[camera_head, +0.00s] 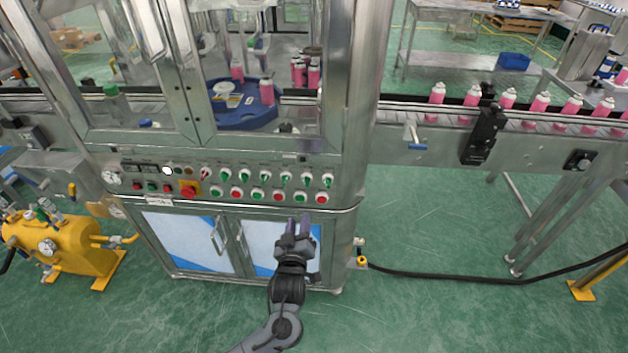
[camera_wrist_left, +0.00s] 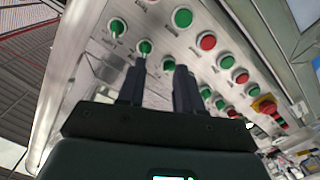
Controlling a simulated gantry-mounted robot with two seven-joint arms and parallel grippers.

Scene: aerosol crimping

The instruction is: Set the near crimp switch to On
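A row of green rotary switches (camera_head: 284,178) runs along the front control panel of the machine. The labels are too small to read, so I cannot tell which one is the near crimp switch. My left gripper (camera_head: 298,221) is just in front of and below the right part of the panel, with its two fingers parted and nothing between them. In the left wrist view the gripper (camera_wrist_left: 160,72) points at the panel. A green switch (camera_wrist_left: 145,46) with a light lever shows just beyond the left fingertip, and another switch (camera_wrist_left: 117,26) is up and left. My right gripper is not in view.
Red and green push buttons (camera_head: 258,194) sit below the switches, close to my gripper. A red emergency stop (camera_head: 188,191) on yellow is farther left. Cabinet doors (camera_head: 186,238) lie below the panel. A conveyor with pink cans (camera_head: 539,103) extends right.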

